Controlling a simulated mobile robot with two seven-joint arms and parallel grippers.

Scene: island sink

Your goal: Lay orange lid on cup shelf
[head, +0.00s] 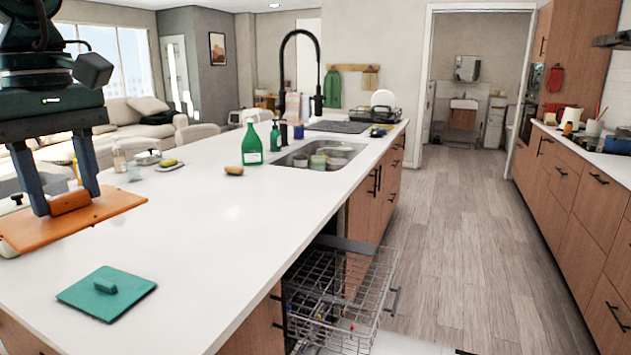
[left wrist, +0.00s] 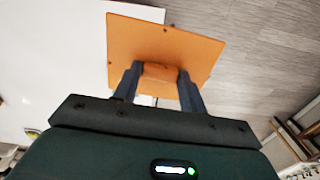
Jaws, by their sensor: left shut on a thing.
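My left gripper (head: 66,203) is shut on the block handle of the orange lid (head: 100,213), at the left of the head view. My right gripper is not in view.
A teal square lid (head: 85,298) with a handle lies on the white counter (head: 215,225). A green bottle (head: 251,143), a sponge (head: 234,170) and a sink (head: 300,153) with cups stand farther back. The counter's middle is clear. Wooden floor (head: 470,240) lies to the right.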

